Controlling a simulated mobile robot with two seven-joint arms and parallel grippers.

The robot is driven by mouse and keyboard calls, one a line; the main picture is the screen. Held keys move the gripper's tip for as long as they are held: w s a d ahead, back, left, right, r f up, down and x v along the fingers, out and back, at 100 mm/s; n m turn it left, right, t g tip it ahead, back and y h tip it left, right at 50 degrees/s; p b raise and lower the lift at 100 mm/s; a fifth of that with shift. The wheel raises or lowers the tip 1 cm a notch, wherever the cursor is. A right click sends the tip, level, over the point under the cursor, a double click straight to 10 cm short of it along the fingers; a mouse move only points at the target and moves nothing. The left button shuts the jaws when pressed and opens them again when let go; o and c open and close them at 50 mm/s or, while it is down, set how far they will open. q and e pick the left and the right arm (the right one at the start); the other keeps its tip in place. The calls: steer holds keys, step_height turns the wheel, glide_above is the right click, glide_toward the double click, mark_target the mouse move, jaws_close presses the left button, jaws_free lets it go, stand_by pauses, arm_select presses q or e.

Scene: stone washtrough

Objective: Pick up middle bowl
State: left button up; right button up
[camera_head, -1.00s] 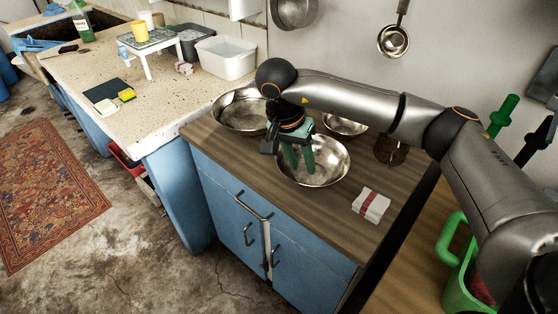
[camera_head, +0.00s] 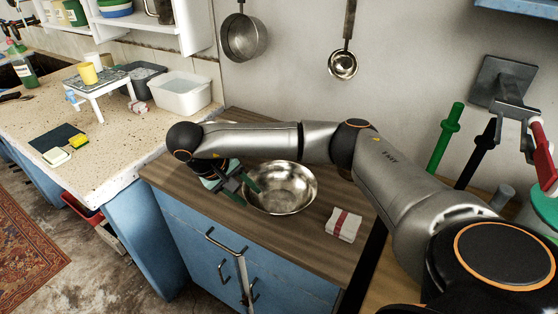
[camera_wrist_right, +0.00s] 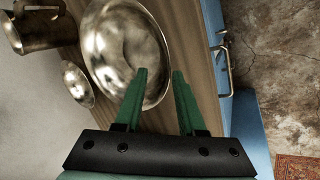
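A shiny metal bowl (camera_head: 285,190) stands upright on the brown wooden counter; it also shows in the right wrist view (camera_wrist_right: 105,50). My right gripper (camera_head: 243,188), with green fingers, is at the bowl's left rim. In the right wrist view the fingers (camera_wrist_right: 157,75) are apart, one over the bowl's inside and the other outside the rim. I cannot tell whether they touch it. A smaller metal bowl (camera_wrist_right: 78,84) lies beside it in the wrist view. My right arm hides the counter behind in the head view. My left gripper is not in view.
A folded white cloth with a red stripe (camera_head: 344,225) lies right of the bowl. A brown metal vessel (camera_wrist_right: 38,30) stands beyond the small bowl. A pan (camera_head: 243,38) and ladle (camera_head: 342,64) hang on the wall. A white tub (camera_head: 181,96) stands on the left worktop.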

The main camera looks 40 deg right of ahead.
mark_target(249, 198)
steer(key=shift+w+a+x, duration=0.1)
steer(key=shift+w+x, duration=0.05)
steer(key=shift+x, duration=0.85)
steer(key=shift+w+a+x, duration=0.1)
steer(key=shift+w+x, duration=0.05)
steer(key=shift+x, duration=0.8)
steer(key=shift+w+a+x, duration=0.1)
steer(key=shift+w+x, duration=0.05)
steer(key=shift+x, duration=0.85)
steer(key=shift+f, duration=0.15)
steer(key=shift+c, duration=0.2)
jaws_close()
